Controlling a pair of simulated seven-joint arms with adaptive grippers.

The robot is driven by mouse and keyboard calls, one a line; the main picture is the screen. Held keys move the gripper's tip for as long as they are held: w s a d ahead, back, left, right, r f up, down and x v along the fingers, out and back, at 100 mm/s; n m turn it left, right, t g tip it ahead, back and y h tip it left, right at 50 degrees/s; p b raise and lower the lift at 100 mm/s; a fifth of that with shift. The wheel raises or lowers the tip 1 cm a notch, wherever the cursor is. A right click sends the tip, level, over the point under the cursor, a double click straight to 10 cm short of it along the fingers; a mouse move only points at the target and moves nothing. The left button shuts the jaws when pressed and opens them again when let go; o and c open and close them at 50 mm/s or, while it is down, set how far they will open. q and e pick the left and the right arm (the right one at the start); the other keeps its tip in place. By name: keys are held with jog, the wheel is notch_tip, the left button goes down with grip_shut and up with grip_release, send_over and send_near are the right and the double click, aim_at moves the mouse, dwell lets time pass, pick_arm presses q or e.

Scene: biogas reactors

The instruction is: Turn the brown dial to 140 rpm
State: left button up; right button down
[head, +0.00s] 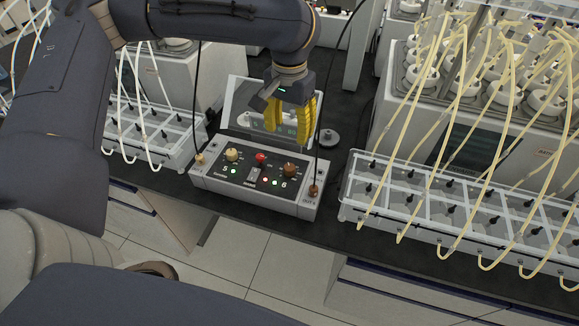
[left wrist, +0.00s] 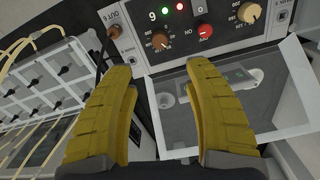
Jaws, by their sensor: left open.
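The brown dial (head: 290,169) is a small round knob on the right part of the grey control box (head: 207,180). In the left wrist view the brown dial (left wrist: 160,40) shows ahead, between the directions of the two fingertips. Its exact pointer setting is too small to read. My left gripper (head: 290,122) has yellow fingers, stands open and empty, and hangs above and behind the dial, apart from it. The gripper also fills the lower part of the left wrist view (left wrist: 160,70). My right gripper is not in view.
Black cables rise from the box's two ends. A tilted transparent-looking panel stands behind the box. Racks with tubes (head: 470,213) flank it, and the bench's front edge is close.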

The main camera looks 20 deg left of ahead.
aim_at(289, 167)
pick_arm(q)
notch_tip(289, 167, down, 14)
jog(key=shift+f, duration=0.1)
dwell(0.5)
grip_shut()
dwell(0.5)
